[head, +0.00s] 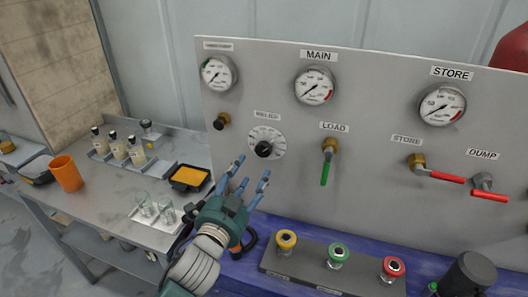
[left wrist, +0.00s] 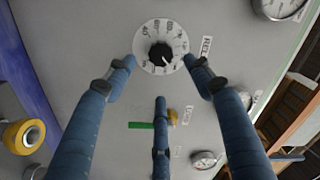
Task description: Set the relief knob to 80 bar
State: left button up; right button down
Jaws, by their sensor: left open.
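The relief knob (head: 263,149) is black and sits at the centre of a round white dial (head: 277,134) on the grey panel, under a small label. In the left wrist view the knob (left wrist: 160,54) shows a pale pointer mark toward the lower right. I cannot tell for sure which number it marks. My left gripper (head: 248,174) is open, its blue fingers spread, below and in front of the dial. In the left wrist view two fingertips flank the dial's lower edge and the third is below it; the gripper (left wrist: 160,72) holds nothing. My right gripper is not in view.
Gauges line the panel top; the STORE valve (head: 447,177) is at right. Coloured buttons (head: 338,252) stand below the panel. A bench with an orange cup (head: 67,174) and bottles is left.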

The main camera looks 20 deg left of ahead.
aim_at(263, 152)
pick_arm(q)
jog(key=w+p, duration=0.1)
jog(key=w, duration=0.2)
jog(key=w+p, duration=0.1)
jog(key=w, duration=0.2)
jog(key=w+p, duration=0.1)
jog(key=w, duration=0.2)
jog(key=shift+w+d+r, duration=0.1)
jog(key=shift+d+r, duration=0.1)
jog(key=shift+d, duration=0.05)
jog(key=shift+w+f, duration=0.1)
jog(key=shift+w, duration=0.6)
jog(key=c, duration=1.1)
